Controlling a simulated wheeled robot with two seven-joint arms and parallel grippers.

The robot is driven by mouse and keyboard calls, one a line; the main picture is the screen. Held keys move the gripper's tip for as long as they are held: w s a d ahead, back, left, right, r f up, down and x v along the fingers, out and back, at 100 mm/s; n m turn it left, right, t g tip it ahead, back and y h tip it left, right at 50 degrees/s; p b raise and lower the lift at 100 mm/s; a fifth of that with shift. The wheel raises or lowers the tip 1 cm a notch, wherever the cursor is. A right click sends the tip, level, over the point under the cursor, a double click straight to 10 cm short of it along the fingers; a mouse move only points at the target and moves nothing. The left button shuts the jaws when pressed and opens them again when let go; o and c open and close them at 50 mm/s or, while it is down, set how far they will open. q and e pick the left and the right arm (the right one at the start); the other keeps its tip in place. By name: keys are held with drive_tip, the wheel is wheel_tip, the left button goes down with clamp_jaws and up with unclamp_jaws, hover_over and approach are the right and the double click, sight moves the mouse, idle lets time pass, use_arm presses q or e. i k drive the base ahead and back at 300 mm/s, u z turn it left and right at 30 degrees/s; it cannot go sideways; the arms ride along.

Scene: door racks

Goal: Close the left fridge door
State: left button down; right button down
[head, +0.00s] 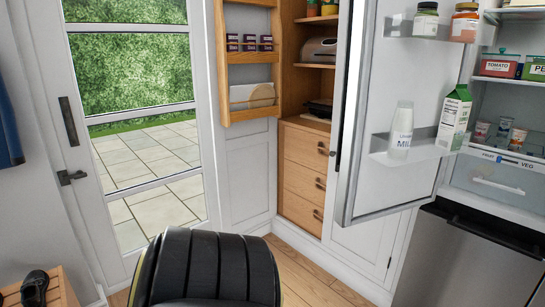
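The left fridge door (385,105) stands wide open, swung out to the left of the fridge. Its inner face is toward me, and its free edge stands in front of the wooden cabinet. Its shelves hold a white milk bottle (402,130), a green and white carton (455,115) and two jars (426,20) (465,22). The fridge interior (478,130) shows at the right, cut off by the picture edge. Neither of my grippers is in view, so nothing shows touching the door.
A wooden cabinet with drawers (303,175) stands behind the door, its own racked door (250,85) open. A glazed door (132,125) is at left. A small wooden stand (62,290) with dark shoes is at lower left. Some wood floor (305,285) is clear.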

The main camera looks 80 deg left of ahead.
sight(383, 66)
drive_tip(key=k, duration=0.45)
drive_tip(key=u, duration=1.45)
drive_tip(key=i, duration=1.2)
drive_tip(key=z, duration=0.3)
